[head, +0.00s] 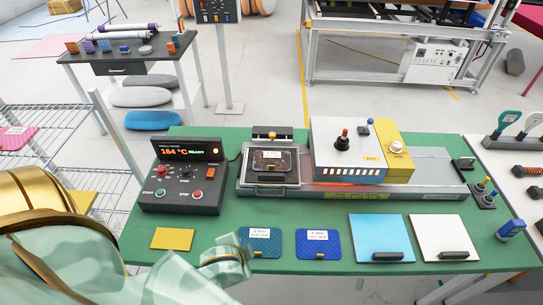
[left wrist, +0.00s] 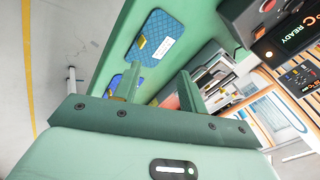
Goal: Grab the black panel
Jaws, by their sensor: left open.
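A dark rectangular panel (head: 272,161) with a small label lies in the metal tray of the press-like machine at the middle of the green table. A black control box (head: 183,176) with a lit "164 °C READY" display stands left of it. It also shows in the left wrist view (left wrist: 262,28). My left gripper (head: 230,256) is low at the front of the table, short of the tray and beside the teal patch. In the left wrist view its two fingers (left wrist: 158,76) are apart, with nothing seen held between them. My right gripper is not in view.
A teal patch (head: 260,242), a blue patch (head: 318,244) and a yellow piece (head: 172,239) lie along the front. Light blue (head: 377,235) and white (head: 440,234) boards with black handles lie to the right. The white and yellow machine housing (head: 346,145) stands right of the tray.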

